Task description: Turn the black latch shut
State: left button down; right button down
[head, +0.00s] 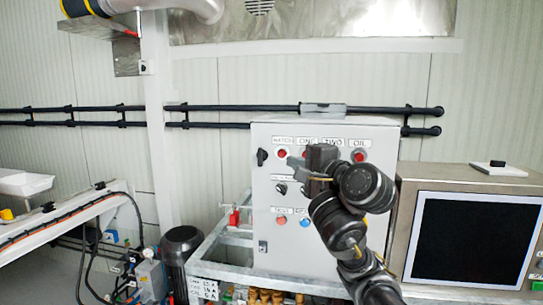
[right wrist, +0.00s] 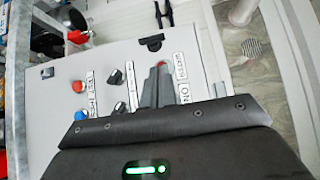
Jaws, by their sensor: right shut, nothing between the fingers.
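The black latch (head: 262,157) is on the upper left edge of the grey control box (head: 262,205). It looks tilted in the head view, but its exact angle is too small to tell. The latch also shows in the right wrist view (right wrist: 150,42) at the box's far edge. My right gripper (head: 292,164) is in front of the box's upper part, to the right of the latch and apart from it. In the right wrist view its fingers (right wrist: 160,80) are together and empty, pointing toward the latch. The left gripper is in neither view.
The box front carries red lamps (head: 281,154), black knobs (head: 281,188) and red and blue buttons (head: 305,222), close to my right gripper. A small silver-and-black lock (head: 262,246) sits lower left. A monitor (head: 470,240) stands right.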

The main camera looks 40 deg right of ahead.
jog(key=shift+d, duration=0.1)
jog(key=b, duration=0.2)
send_near(260, 158)
jog(key=w, duration=0.1)
jog(key=w+d+r, duration=0.1)
jog(key=w, duration=0.1)
jog(key=w+d, duration=0.1)
jog(key=shift+w+d+r, duration=0.25)
jog(key=shift+w, duration=0.15)
jog(key=shift+w+d+p, duration=0.15)
jog(key=shift+w+p, duration=0.15)
jog(key=shift+w, duration=0.4)
jog(key=shift+w+f, duration=0.1)
jog(key=shift+w, duration=0.05)
